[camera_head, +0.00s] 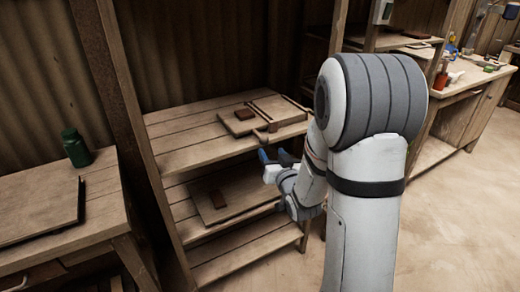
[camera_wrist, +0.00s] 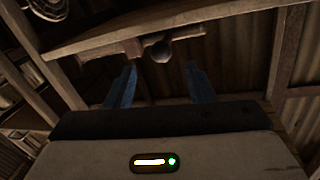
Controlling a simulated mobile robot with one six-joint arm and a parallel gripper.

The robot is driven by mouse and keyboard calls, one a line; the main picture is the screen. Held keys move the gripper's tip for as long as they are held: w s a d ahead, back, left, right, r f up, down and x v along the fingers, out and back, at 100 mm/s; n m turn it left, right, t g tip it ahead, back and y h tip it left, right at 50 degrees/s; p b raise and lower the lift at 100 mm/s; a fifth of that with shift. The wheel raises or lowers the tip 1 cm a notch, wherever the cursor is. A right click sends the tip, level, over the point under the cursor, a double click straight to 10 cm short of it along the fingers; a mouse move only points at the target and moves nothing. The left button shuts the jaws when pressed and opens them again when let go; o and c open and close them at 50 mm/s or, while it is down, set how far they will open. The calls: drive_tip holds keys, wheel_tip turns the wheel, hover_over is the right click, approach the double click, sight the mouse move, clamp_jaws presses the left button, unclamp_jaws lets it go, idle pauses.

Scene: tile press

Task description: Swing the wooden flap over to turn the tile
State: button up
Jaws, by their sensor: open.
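On the top shelf (camera_head: 185,140) in the head view lies a wooden board press (camera_head: 238,127) with a dark brown tile (camera_head: 244,113) on its left part. The wooden flap, which looks like a framed panel (camera_head: 280,108), lies at its right. My gripper (camera_head: 277,157) is open and empty, with blue fingers just below the shelf's front edge. In the wrist view my open gripper (camera_wrist: 161,80) points up toward a dark round knob (camera_wrist: 161,50) on a wooden bar under the press edge. The knob sits beyond and between the fingertips, apart from them. My arm hides part of the shelf's right side.
A side table at left carries a green jar (camera_head: 75,147) and a flat panel (camera_head: 38,208). A wooden post (camera_head: 130,110) stands left of the shelves. A workbench (camera_head: 465,75) is at right; the floor is clear.

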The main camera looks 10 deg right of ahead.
sight(265, 144)
drive_tip(key=shift+w+a+f, duration=0.1)
drive_tip(key=shift+w, duration=0.4)
drive_tip(key=w, duration=0.4)
drive_tip(key=w+a, duration=0.1)
drive_tip(key=w, duration=0.1)
drive_tip(key=shift+w+p, duration=0.4)
drive_tip(key=shift+c, duration=0.3)
clamp_jaws()
